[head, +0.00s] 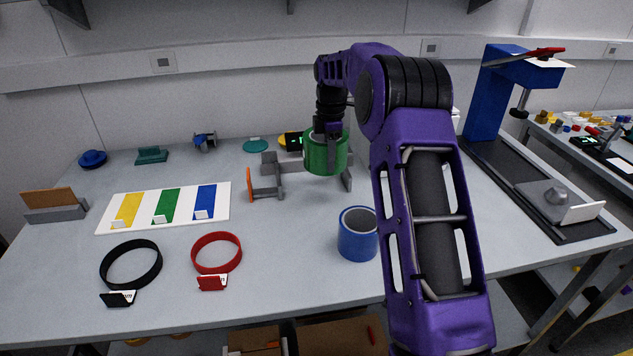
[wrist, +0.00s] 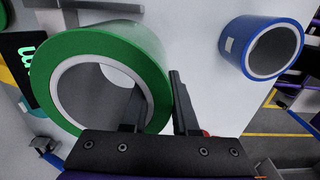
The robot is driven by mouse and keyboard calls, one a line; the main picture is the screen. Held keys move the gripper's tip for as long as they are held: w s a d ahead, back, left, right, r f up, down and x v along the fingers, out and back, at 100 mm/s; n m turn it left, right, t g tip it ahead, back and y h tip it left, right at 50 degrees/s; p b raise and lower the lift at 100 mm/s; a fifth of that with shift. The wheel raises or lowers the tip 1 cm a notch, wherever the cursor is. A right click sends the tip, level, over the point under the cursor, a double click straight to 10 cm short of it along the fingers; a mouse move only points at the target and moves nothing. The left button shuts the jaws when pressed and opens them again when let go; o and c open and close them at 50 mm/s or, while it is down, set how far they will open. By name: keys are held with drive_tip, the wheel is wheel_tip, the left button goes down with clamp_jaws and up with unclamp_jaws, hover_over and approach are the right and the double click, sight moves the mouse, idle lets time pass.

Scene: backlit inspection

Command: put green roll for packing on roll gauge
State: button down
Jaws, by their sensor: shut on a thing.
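The green roll (head: 325,155) hangs in my gripper (head: 328,130) above the table in the head view. In the wrist view the green roll (wrist: 150,48) fills the left, with its pale core facing the camera. My gripper (wrist: 160,100) is shut on the roll's wall, one finger inside the core and one outside. A grey fixture (head: 267,190) with an orange end plate, which looks like the roll gauge, stands on the table behind and left of the roll. The roll overlaps its middle in the head view, so I cannot tell whether they touch.
A blue roll (head: 357,244) stands on the table in front, right of the gauge. A white board (head: 140,213) with yellow, green and blue strips lies left. Black (head: 104,268) and red (head: 196,253) rings are in front. A blue stand (head: 487,95) rises right.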

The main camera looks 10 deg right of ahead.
wheel_tip(320, 180, down, 10)
drive_tip(key=shift+w+r+b, duration=0.15)
drive_tip(key=shift+b, duration=0.15)
idle(0.4)
drive_tip(key=c, duration=1.1)
unclamp_jaws()
drive_tip(key=shift+f, duration=0.25)
drive_tip(key=shift+c, duration=0.2)
drive_tip(key=o, duration=0.5)
drive_tip(key=shift+c, duration=0.2)
wheel_tip(320, 180, up, 12)
drive_tip(key=shift+r+p, duration=0.2)
drive_tip(key=shift+p, duration=0.2)
